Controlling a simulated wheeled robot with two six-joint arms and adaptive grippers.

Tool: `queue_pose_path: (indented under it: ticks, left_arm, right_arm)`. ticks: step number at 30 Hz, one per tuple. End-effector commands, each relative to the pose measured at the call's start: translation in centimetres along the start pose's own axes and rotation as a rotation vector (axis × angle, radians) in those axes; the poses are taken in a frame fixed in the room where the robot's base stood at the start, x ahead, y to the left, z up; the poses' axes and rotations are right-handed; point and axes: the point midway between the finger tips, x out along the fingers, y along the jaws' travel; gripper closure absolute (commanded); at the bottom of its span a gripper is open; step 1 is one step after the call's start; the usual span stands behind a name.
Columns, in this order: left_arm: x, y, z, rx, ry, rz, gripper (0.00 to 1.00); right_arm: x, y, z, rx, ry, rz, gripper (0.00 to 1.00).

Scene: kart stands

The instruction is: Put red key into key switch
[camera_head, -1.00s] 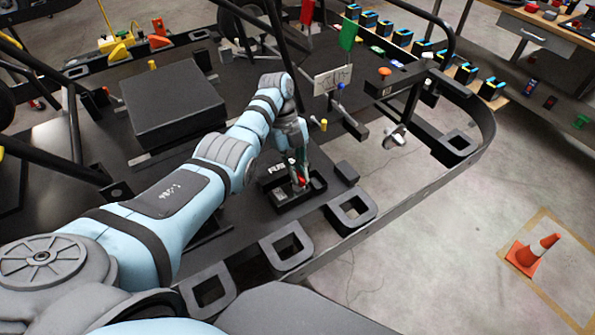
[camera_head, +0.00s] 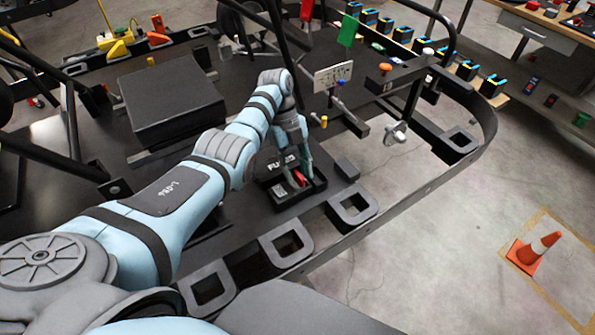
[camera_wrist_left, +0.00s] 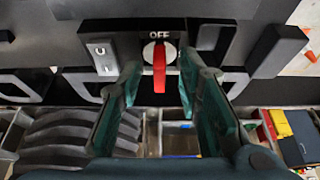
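The red key (camera_wrist_left: 159,68) stands at the round silver face of the key switch (camera_wrist_left: 149,50), just below the word OFF, and points down in the left wrist view. How deep it sits cannot be told. In the head view the red key (camera_head: 299,177) shows small on the black switch panel (camera_head: 278,193). My left gripper (camera_wrist_left: 158,82) is open, with one teal finger on each side of the key and a gap to both. In the head view my left gripper (camera_head: 300,179) hangs over the panel. My right gripper is not in view.
Black frame plates with square holes (camera_head: 287,245) line the kart's near edge. A white sign (camera_head: 333,77) and an orange knob (camera_head: 385,69) stand behind the switch. A black box (camera_head: 170,98) lies left of my arm. An orange cone (camera_head: 535,252) stands on the floor at right.

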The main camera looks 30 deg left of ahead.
Motion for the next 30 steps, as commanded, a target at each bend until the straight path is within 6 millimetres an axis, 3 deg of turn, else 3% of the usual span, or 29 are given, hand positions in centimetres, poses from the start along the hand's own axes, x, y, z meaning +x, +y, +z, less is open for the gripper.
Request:
queue_pose_path:
  ticks: [6,10,30]
  left_arm:
    - [-4.7,-0.1,0.0,0.0,-0.002,-0.003,0.68]
    - [-6.5,0.0,0.0,0.0,-0.001,-0.001,0.68]
    - [-6.8,0.0,0.0,0.0,0.0,0.0,0.68]
  right_arm:
    - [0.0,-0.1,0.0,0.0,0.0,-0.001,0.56]
    - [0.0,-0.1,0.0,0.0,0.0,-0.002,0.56]
    - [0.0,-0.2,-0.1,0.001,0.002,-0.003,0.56]
